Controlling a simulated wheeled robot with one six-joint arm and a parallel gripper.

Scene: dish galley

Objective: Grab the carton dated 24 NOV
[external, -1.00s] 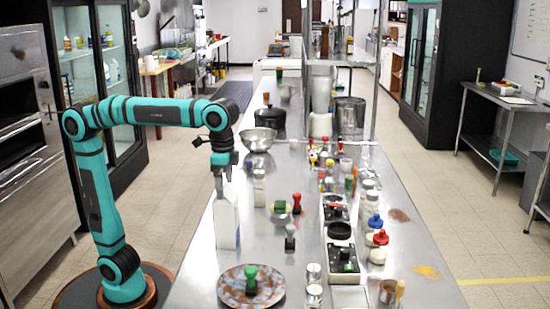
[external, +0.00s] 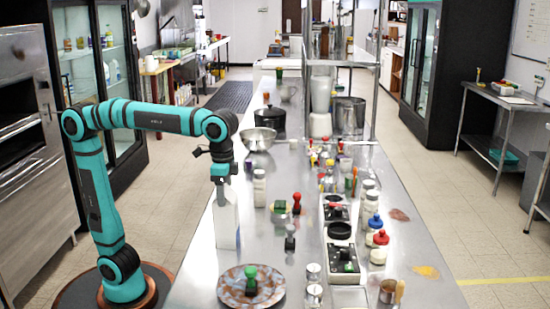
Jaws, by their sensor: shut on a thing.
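A tall white carton (external: 227,228) stands upright near the left edge of the steel counter. No date can be read on it at this size. My gripper (external: 221,188) points straight down at the carton's top and is shut on it. The fingertips are small and partly merge with the carton's upper part. The carton's base appears to be on the counter.
A speckled plate (external: 232,294) with a green-handled item (external: 251,279) is in front. A white bottle (external: 259,188) stands behind the carton, with a red-topped stamp (external: 297,202) to the right. A metal bowl (external: 258,140) is farther back. Several jars crowd the right side.

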